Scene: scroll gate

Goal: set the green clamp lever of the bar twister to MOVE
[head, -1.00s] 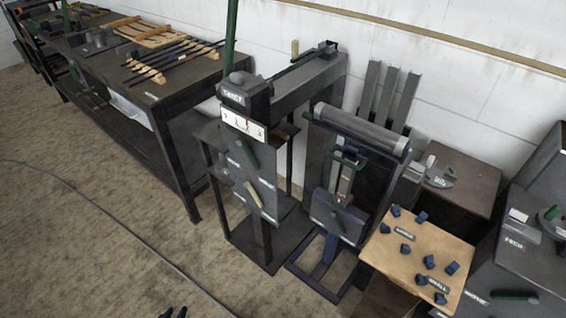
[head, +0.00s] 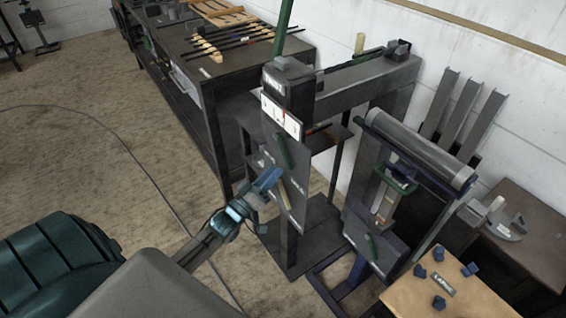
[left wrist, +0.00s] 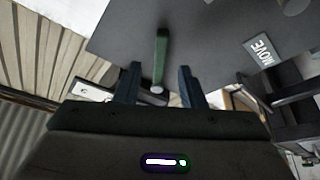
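The bar twister (head: 290,90) is a dark machine with an upright panel and a tall green handle on top. Its green clamp lever (head: 283,151) is on the panel, slanting down to the right, above a pale yellow lever (head: 285,192). My left gripper (head: 275,177) is in front of the panel, just below the green lever. In the left wrist view the green lever (left wrist: 161,55) lines up between my two open fingers (left wrist: 158,75), with a gap on both sides. The MOVE label (left wrist: 262,50) is to its right there. My right gripper is not in view.
A second machine with a grey roller (head: 420,145) stands close on the right. A wooden board (head: 450,280) with blue pieces is at lower right. A dark workbench (head: 215,70) stands behind on the left.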

